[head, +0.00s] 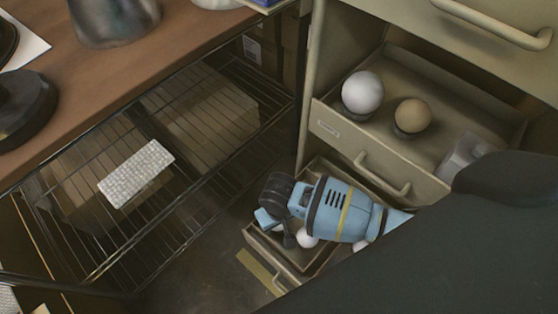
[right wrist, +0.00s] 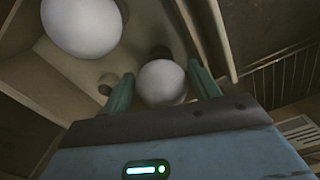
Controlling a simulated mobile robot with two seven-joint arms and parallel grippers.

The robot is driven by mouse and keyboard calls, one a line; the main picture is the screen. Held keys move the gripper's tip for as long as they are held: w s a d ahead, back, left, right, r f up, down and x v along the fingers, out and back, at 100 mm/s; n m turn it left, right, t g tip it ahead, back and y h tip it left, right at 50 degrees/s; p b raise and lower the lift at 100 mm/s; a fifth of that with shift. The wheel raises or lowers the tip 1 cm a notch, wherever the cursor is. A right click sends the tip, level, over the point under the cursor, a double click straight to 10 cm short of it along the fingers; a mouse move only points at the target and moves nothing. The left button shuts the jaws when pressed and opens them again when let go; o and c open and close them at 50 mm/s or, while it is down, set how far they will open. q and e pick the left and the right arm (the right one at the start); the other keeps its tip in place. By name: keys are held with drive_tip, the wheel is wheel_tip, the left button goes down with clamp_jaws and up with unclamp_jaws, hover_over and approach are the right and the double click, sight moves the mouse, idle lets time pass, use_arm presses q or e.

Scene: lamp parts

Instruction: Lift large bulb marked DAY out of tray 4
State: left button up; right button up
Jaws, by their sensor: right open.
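My right gripper (head: 277,230) reaches over the open lower drawer (head: 322,262), pointing down and open. In the right wrist view, a white round bulb (right wrist: 162,82) lies between the two fingers of the gripper (right wrist: 160,72), with a small gap visible at least on the left. A larger-looking white bulb (right wrist: 82,25) sits up and left of it, outside the fingers. In the head view one white bulb (head: 306,238) shows beside the gripper, and another (head: 360,245) is mostly hidden under my forearm. No DAY marking or tray number is readable. My left gripper is out of view.
The open upper drawer (head: 335,128) holds a white bulb (head: 362,93), a tan bulb (head: 412,115) and a clear item (head: 465,153). It stands close beside my right forearm. A wire rack (head: 190,200) with a white keyboard (head: 136,172) is left, under the wooden desk (head: 180,45).

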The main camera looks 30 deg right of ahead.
drive_tip(key=c, duration=0.6)
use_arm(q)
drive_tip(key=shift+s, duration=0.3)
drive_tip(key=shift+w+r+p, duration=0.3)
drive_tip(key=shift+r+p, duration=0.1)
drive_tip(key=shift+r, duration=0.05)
use_arm(e)
drive_tip(key=shift+r, duration=0.35)
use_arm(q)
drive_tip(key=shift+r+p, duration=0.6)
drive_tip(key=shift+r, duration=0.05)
use_arm(e)
drive_tip(key=shift+r, duration=0.5)
